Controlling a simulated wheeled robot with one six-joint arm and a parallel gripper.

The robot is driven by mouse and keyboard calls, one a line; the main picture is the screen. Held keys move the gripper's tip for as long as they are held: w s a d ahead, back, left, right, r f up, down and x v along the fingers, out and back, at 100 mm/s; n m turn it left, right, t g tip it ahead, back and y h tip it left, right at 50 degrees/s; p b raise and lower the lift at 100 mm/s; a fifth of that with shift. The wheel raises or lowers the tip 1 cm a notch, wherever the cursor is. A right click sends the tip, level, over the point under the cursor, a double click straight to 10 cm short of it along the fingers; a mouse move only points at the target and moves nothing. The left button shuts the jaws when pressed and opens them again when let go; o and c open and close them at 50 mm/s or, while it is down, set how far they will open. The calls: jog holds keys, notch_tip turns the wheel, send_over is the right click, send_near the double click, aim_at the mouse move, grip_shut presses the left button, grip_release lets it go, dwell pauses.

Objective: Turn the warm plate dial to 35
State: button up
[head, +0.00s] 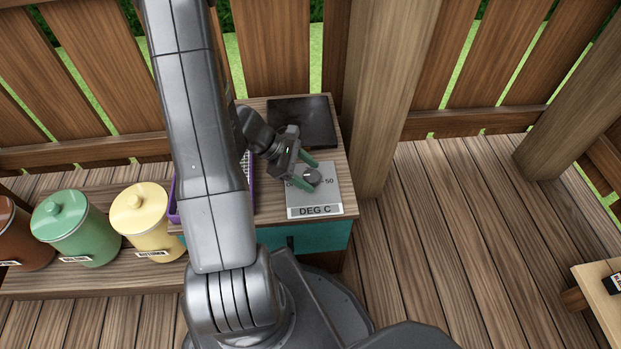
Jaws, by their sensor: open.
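The warm plate dial (313,178) is a small grey round knob on a light grey panel (327,199). The panel is marked "DEG C", and a "50" shows at its right. The other scale marks and the pointer are hidden or too small to read. The dark square plate (318,117) lies behind the panel on the same wooden top. My gripper (307,173) has green fingertips and is open at the dial, with one finger on its far side and one on its near side. I cannot tell whether the fingers touch it.
A purple-edged tray (247,182) is partly hidden behind my arm. Brown, green (74,228) and cream (145,218) lidded canisters stand on a low shelf at left. A thick wooden post (384,90) rises close right of the cabinet.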

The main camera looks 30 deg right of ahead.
jog(key=shift+s+d+f, duration=0.35)
jog(key=shift+d+f, duration=0.05)
jog(key=shift+f, duration=0.1)
jog(key=c, duration=1)
jog(key=shift+o, duration=0.2)
jog(key=shift+r, duration=0.1)
